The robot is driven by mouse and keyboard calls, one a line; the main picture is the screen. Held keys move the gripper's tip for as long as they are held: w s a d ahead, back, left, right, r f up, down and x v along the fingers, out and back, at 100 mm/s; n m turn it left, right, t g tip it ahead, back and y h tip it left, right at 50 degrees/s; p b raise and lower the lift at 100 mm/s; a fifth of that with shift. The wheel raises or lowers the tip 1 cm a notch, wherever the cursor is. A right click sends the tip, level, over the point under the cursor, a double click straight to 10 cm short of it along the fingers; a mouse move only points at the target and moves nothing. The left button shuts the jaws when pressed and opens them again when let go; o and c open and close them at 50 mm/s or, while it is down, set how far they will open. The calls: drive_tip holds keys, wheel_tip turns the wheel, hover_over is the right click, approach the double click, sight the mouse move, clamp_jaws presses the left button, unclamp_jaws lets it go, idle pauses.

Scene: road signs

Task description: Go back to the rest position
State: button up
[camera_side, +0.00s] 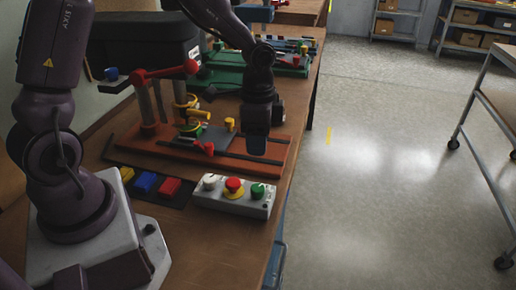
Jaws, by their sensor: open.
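My gripper (256,143) hangs pointing down at the end of my dark arm, over the right part of an orange-red base plate (270,160). Nothing is seen held in it, and the gap between its fingers is hard to make out from this side. On the plate's left stands a fixture with a red lever (165,72), grey posts and yellow parts (187,108). A grey control box (235,197) with white, red and green knobs sits in front of the plate, below my gripper in the picture.
A black strip with yellow, blue and red blocks (148,184) lies left of the control box. A green fixture (225,75) and a black case (140,45) stand farther back. The table's right edge is close to my gripper. A wheeled cart (482,100) stands on the floor at right.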

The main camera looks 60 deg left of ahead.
idle(0.3)
drive_tip(key=s+r+n+t, duration=0.6)
drive_tip(key=s+r+n, duration=0.1)
drive_tip(key=s+r, duration=0.8)
wheel_tip(320, 180, up, 2)
drive_tip(key=shift+s+d+r, duration=0.1)
drive_tip(key=shift+s+d, duration=0.1)
drive_tip(key=shift+d, duration=0.05)
